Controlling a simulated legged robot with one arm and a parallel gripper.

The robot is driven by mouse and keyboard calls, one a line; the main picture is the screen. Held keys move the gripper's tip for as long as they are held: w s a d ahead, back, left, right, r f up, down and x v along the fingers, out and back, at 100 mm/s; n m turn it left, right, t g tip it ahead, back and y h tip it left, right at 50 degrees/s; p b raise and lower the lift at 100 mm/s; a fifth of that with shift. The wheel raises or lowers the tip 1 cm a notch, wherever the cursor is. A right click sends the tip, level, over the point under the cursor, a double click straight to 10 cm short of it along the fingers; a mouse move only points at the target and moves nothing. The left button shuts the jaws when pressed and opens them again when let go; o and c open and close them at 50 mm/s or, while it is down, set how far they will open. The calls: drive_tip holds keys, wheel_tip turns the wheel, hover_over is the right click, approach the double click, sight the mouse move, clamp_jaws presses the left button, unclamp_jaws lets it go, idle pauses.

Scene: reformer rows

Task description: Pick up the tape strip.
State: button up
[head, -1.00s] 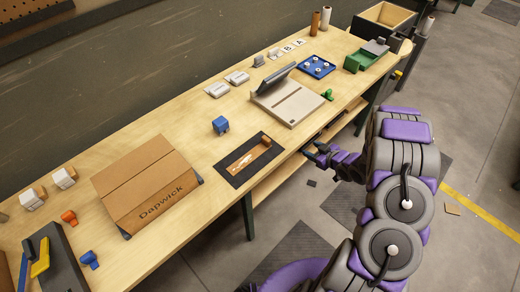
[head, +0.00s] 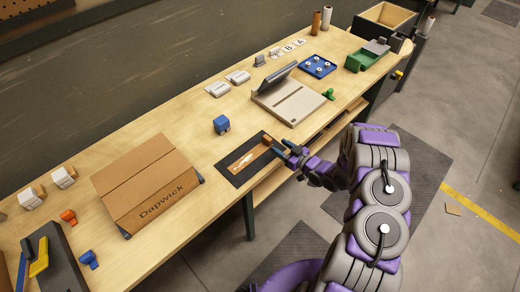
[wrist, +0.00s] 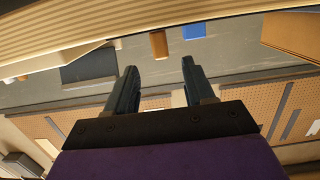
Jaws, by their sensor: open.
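An orange-tan strip with a whitish part, which looks like the tape strip (head: 241,162), lies on a dark mat (head: 234,179) near the front edge of the bench. A small brown block (head: 267,140) is at the strip's far right end. It also appears in the wrist view (wrist: 158,44), framed between the fingertips but beyond them. My gripper (head: 281,147) is at the bench's front edge, just right of the mat. Its two dark fingers are apart and empty in the wrist view (wrist: 159,66). I cannot make out the strip itself there.
A blue cube (head: 221,125) sits behind the mat. A cardboard box (head: 148,182) stands to the left. A beige tilted-screen device (head: 287,103) and a small green piece (head: 329,94) are to the right. Bare wood lies between the mat and the box.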

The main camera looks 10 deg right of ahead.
sight(268, 137)
drive_tip(key=x, duration=0.3)
drive_tip(key=shift+a, duration=0.35)
drive_tip(key=shift+w, duration=0.2)
drive_tip(key=b+x, duration=0.1)
drive_tip(key=x, duration=0.3)
drive_tip(key=shift+w+d, duration=0.1)
drive_tip(key=shift+w, duration=0.05)
drive_tip(key=shift+w+a, duration=0.15)
drive_tip(key=shift+a, duration=0.15)
drive_tip(key=shift+d, duration=0.3)
drive_tip(key=c, duration=0.7)
drive_tip(key=shift+a, duration=0.2)
clamp_jaws()
